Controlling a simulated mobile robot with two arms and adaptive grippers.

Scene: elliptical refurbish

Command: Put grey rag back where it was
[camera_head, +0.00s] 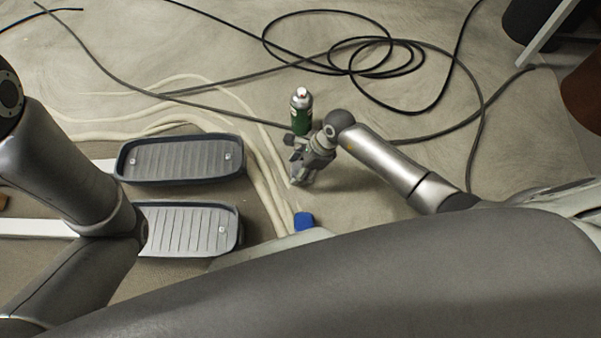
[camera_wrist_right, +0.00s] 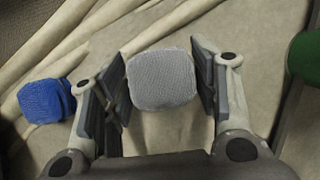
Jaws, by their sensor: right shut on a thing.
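The grey rag (camera_wrist_right: 162,80) is a small, rounded block of woven cloth between the two finger pads of my right gripper (camera_wrist_right: 161,84) in the right wrist view. The gripper is shut on it. In the head view my right gripper (camera_head: 301,178) points down over the beige ground, and I cannot clearly make out the rag there. A blue rag (camera_head: 304,221) lies nearer to me in the head view. It also shows at the left of the right wrist view (camera_wrist_right: 45,101), apart from the fingers. My left arm comes in from the left, but its gripper is not visible.
A green can with a silver top (camera_head: 301,117) stands just behind my right gripper. Two grey ribbed trays, the far one (camera_head: 180,181) and the near one (camera_head: 191,254), lie at the left. Black cables (camera_head: 375,75) loop across the back. Pale hoses (camera_head: 268,178) run beside the trays.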

